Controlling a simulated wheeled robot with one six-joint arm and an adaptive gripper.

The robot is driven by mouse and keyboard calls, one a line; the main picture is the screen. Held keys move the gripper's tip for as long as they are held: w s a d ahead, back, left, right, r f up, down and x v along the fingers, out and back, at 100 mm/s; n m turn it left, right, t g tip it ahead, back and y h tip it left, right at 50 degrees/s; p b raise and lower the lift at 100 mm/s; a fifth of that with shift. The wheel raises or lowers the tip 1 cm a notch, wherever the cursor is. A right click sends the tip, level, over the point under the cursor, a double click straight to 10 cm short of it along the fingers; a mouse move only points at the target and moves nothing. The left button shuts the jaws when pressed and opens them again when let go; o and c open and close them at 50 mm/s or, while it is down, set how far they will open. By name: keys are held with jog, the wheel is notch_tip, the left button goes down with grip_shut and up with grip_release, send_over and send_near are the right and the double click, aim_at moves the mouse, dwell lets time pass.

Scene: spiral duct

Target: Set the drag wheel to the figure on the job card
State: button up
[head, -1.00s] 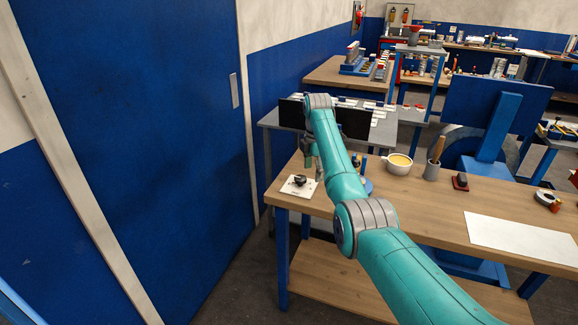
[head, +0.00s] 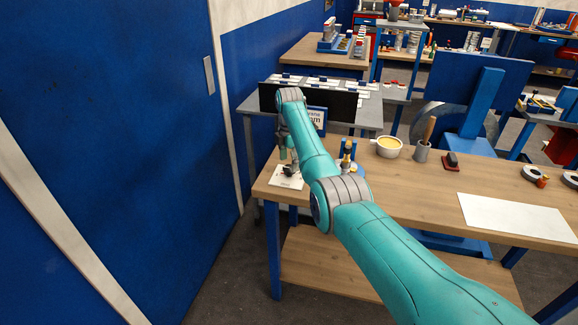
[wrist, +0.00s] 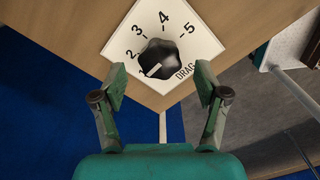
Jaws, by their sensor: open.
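The drag wheel is a black lobed knob (wrist: 163,58) on a white plate (wrist: 203,47) marked 1 to 5 and "DRAG" in the wrist view. Its white pointer mark faces lower left, by the 1. In the head view the plate (head: 283,182) lies at the bench's near left corner, and the knob (head: 289,170) is partly covered by my gripper. My gripper (wrist: 160,84) is open and empty, with its fingertips either side of the knob's lower edge in the picture. A blue-edged card (head: 318,117) with lettering stands behind my arm, partly hidden; I cannot read a figure on it.
A blue door (head: 110,110) is at left.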

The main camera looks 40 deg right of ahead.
jog(key=shift+f, duration=1.1)
jog(key=c, duration=1.2)
jog(key=shift+o, duration=0.2)
